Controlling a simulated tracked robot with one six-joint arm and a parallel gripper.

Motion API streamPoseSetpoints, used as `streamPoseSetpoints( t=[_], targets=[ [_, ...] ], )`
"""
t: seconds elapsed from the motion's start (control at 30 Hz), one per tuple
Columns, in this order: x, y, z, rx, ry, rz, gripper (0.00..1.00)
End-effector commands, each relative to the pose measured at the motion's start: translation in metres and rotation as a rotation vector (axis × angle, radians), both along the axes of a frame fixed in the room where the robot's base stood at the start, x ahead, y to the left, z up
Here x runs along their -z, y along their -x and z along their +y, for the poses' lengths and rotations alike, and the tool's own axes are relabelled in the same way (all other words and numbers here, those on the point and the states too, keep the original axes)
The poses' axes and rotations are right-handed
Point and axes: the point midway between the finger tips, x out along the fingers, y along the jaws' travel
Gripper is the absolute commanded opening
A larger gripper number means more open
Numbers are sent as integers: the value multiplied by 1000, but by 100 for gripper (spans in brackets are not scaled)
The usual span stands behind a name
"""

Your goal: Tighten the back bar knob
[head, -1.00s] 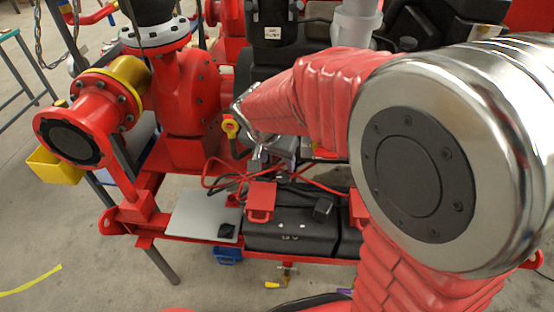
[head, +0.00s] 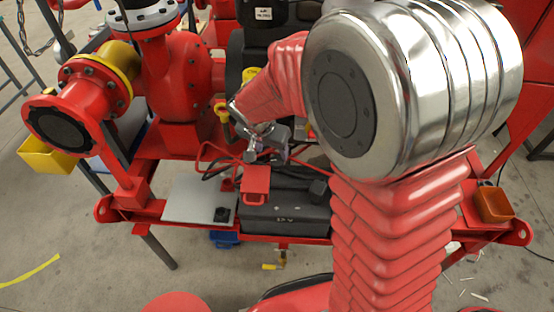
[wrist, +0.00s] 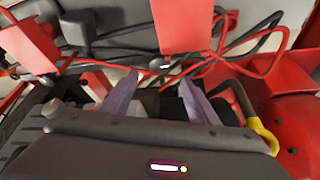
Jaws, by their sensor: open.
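A red bar piece (head: 256,179) lies over the black battery box (head: 285,214) and also shows at the top of the wrist view (wrist: 183,25). A small pale-topped part (wrist: 165,66) sits at the bar's near end in the wrist view; I cannot tell for sure that it is the back bar knob. In the head view no back knob can be made out behind my gripper. My gripper (head: 267,150) is open and empty, just behind the battery box. In the wrist view its two fingers (wrist: 158,98) point toward the pale part, apart from it.
Red and black cables (wrist: 240,60) loop around the bar end and battery. A grey plate (head: 190,198) with a black knob-like part lies left of the battery. Red pump piping (head: 180,90) stands at the left. An orange-brown tray (head: 494,205) sits at the right end of the red frame.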

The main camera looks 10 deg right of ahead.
Motion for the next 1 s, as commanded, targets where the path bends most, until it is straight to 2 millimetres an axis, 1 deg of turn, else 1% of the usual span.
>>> streamPoseSetpoints(
  t=[0.03,0.1,0.6,0.8,1.0],
  targets=[
    [8,-2,-2,0,1,3,54],
    [16,-4,-4,0,1,3,54],
    [71,-23,-18,-1,1,2,54],
    [84,-27,-20,-2,0,1,54],
    [86,-28,-21,-2,0,0,54]
  ],
)
